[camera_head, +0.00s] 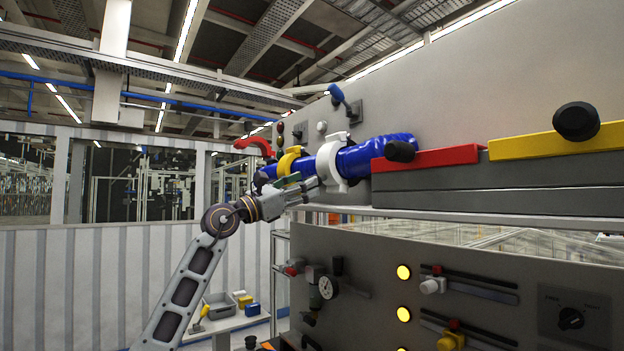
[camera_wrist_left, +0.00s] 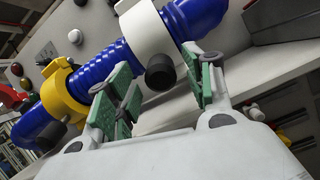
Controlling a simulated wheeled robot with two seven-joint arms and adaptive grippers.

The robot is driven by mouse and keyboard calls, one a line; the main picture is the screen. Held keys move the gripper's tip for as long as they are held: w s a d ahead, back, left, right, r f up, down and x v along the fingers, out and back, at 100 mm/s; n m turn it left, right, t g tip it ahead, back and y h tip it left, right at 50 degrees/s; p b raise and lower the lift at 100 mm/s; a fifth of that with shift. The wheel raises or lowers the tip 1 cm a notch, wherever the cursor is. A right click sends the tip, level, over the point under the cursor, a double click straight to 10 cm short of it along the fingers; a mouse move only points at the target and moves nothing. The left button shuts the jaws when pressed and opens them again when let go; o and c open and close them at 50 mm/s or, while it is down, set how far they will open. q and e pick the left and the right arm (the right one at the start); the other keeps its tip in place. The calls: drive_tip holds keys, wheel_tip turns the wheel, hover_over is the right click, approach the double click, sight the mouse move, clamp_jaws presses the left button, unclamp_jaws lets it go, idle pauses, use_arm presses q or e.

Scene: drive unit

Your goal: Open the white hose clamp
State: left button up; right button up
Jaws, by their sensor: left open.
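The white hose clamp (camera_head: 331,164) wraps around the blue corrugated hose (camera_head: 372,155) on the drive unit. In the left wrist view the clamp (camera_wrist_left: 146,34) shows at the top, with a black knob (camera_wrist_left: 160,72) at its lower end. I cannot tell whether its latch is fastened. My left gripper (camera_head: 303,184) is just below and left of the clamp. In the left wrist view the gripper's green-padded fingers (camera_wrist_left: 160,92) are open and empty, and the knob lies beyond the gap between them, seemingly not touched. My right gripper is not in view.
A yellow clamp (camera_head: 288,162) sits on the hose to the left, near a red curved handle (camera_head: 255,145). Red (camera_head: 427,159) and yellow (camera_head: 556,140) bars with black knobs lie to the right. A control panel (camera_head: 480,290) stands below; the space left of my arm is clear.

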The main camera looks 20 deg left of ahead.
sight(322, 165)
use_arm(q)
drive_tip(key=shift+p+x, duration=0.45)
drive_tip(key=shift+x, duration=1.35)
clamp_jaws()
